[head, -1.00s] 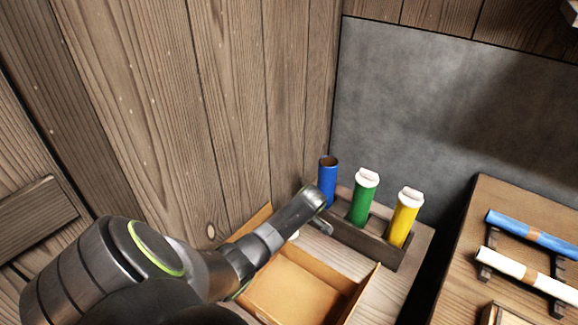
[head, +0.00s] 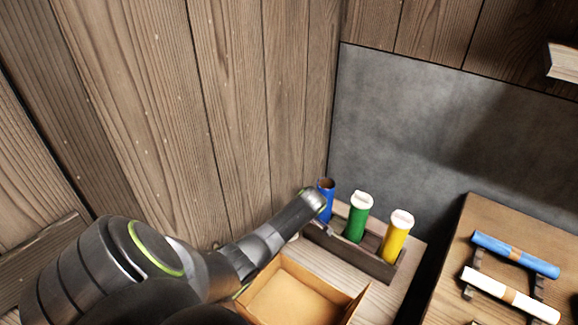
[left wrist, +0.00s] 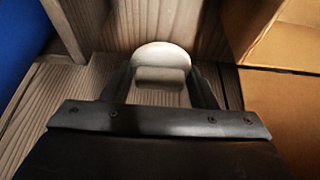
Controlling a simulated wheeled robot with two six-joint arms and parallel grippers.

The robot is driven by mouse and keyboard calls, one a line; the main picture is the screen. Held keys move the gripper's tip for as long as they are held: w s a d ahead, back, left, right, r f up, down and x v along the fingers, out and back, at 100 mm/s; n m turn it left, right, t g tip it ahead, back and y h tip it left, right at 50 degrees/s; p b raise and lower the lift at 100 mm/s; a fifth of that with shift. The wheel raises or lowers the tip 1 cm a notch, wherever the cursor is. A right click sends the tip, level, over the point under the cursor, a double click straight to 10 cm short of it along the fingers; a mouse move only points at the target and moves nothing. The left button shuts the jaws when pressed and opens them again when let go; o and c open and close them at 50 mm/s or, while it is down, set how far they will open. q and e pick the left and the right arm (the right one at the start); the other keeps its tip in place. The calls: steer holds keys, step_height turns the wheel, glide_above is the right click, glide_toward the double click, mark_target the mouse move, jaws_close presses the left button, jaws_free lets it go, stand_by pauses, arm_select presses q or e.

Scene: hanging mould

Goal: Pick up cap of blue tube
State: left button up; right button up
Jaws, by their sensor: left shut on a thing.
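The blue tube (head: 326,187) stands in the dark wooden rack at the back of the bench, with its top open and no cap on it. My left arm's end partly covers it in the head view. Its blue side also shows at the left edge of the left wrist view (left wrist: 18,38). The white cap (left wrist: 160,57) is between the fingers of my left gripper (left wrist: 160,82), which is shut on it, low in front of wood. In the head view the fingers are mostly hidden. My right gripper is not in view.
The green tube (head: 357,222) and yellow tube (head: 396,240) have white caps on, in the rack (head: 381,269). An open, empty-looking box (head: 358,299) lies in front. Blue and white rolls (head: 515,254) rest on the right bench.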

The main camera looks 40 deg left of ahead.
arm_select(q)
step_height(320, 180, up, 10)
steer(key=p, duration=0.9)
steer(key=shift+f, duration=0.2)
steer(key=shift+w+r+p, duration=0.15)
steer(key=shift+r+p, duration=0.25)
steer(key=shift+r, duration=0.05)
steer(key=w+d+r+m+t+h+p, duration=0.1)
steer(key=w+d+r+m+t+p, duration=0.1)
steer(key=w+r+m, duration=0.45)
steer(key=w+d+r+m+t+h+p, duration=0.2)
steer(key=w+r+m+t, duration=0.1)
steer(key=w+r+m, duration=0.35)
steer(key=f+b, duration=0.2)
steer(key=s+f+b, duration=0.1)
steer(key=b, duration=0.2)
steer(key=shift+a+f+m+b, duration=0.1)
steer(key=shift+f+m+b, duration=0.2)
steer(key=shift+f+m, duration=0.1)
steer(key=shift+w+f+g+b, duration=0.1)
steer(key=shift+f+g+b, duration=0.25)
steer(key=shift+f, duration=0.65)
steer(key=shift+r+p, duration=0.1)
steer(key=shift+p, duration=0.5)
